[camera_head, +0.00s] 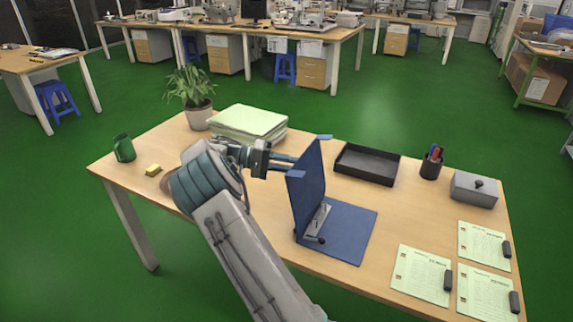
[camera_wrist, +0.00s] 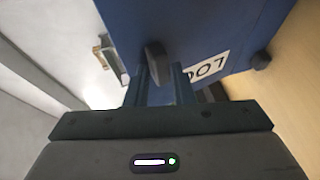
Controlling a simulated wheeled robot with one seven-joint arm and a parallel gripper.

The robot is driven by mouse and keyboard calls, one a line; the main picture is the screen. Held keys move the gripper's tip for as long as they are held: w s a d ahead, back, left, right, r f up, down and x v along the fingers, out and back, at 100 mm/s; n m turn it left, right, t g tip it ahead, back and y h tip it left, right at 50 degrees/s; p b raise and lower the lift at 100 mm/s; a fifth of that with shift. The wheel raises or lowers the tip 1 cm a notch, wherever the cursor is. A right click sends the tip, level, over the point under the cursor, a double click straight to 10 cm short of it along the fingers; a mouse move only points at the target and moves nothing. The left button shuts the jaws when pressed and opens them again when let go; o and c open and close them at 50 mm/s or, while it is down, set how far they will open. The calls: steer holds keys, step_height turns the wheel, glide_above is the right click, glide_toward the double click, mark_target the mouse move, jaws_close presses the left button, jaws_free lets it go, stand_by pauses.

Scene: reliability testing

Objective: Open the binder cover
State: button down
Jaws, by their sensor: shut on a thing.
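The blue binder lies on the table, its flat panel (camera_head: 350,228) on the wood and a metal ring mechanism (camera_head: 318,218) near the spine. Its cover (camera_head: 307,190) stands up steeply, about upright, to the left of the flat panel. My gripper (camera_head: 292,164) reaches in from the left at the cover's upper part. In the wrist view, my gripper (camera_wrist: 160,80) is shut at the blue cover (camera_wrist: 195,30), with a dark tab (camera_wrist: 156,60) at the fingertips. A white label with lettering (camera_wrist: 207,68) shows on the cover. The exact contact is partly hidden.
A black tray (camera_head: 367,165), pen cup (camera_head: 432,163) and grey box (camera_head: 474,189) stand at the back right. Papers (camera_head: 421,275) lie at the front right. A green paper stack (camera_head: 249,123), plant (camera_head: 197,100), green mug (camera_head: 124,148) and yellow block (camera_head: 153,170) are left.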

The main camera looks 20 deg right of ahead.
steer(key=shift+s+f, duration=0.25)
steer(key=shift+f, duration=0.55)
steer(key=c, duration=1.5)
jaws_free()
steer(key=shift+o, duration=0.7)
steer(key=shift+d+f, duration=0.1)
steer(key=shift+d, duration=0.1)
steer(key=shift+a, duration=0.1)
steer(key=shift+w+a+r, duration=0.1)
steer(key=shift+w+r, duration=0.05)
steer(key=shift+r, duration=0.1)
steer(key=v, duration=1.3)
steer(key=shift+w+a+r+p, duration=0.25)
steer(key=shift+p, duration=0.05)
steer(key=shift+c, duration=0.4)
